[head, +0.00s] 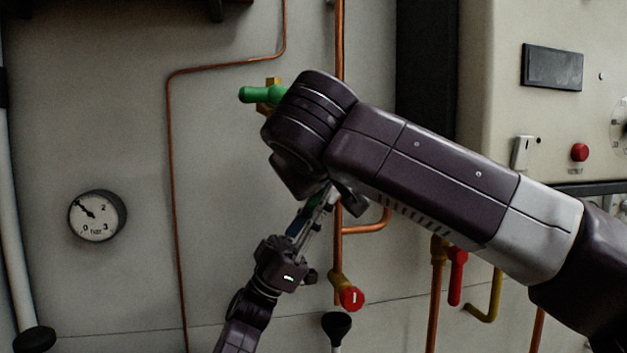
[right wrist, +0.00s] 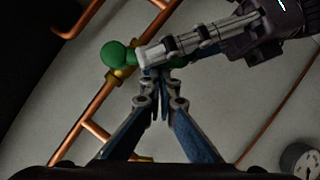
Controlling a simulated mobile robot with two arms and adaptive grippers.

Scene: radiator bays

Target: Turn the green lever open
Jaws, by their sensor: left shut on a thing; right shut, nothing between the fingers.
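A green lever (right wrist: 113,53) sits on a brass fitting (right wrist: 120,76) on a copper pipe in the right wrist view. My left gripper (right wrist: 150,53) is shut on this lever, its fingers covering part of the handle. In the head view my left gripper (head: 328,196) comes up from below, and my right arm hides most of the lever. My right gripper (right wrist: 161,77) is shut and empty, its tips close beside the lever and left fingers; I cannot tell whether they touch. Another green handle (head: 262,94) on brass shows higher up, at the end of my right arm's wrist.
A round gauge (head: 97,216) is on the wall at left. A red-handled valve (head: 351,298) is below the arms, and a red lever (head: 457,275) hangs farther right. Copper pipes (head: 172,190) run along the wall. A cabinet (head: 500,80) stands at right.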

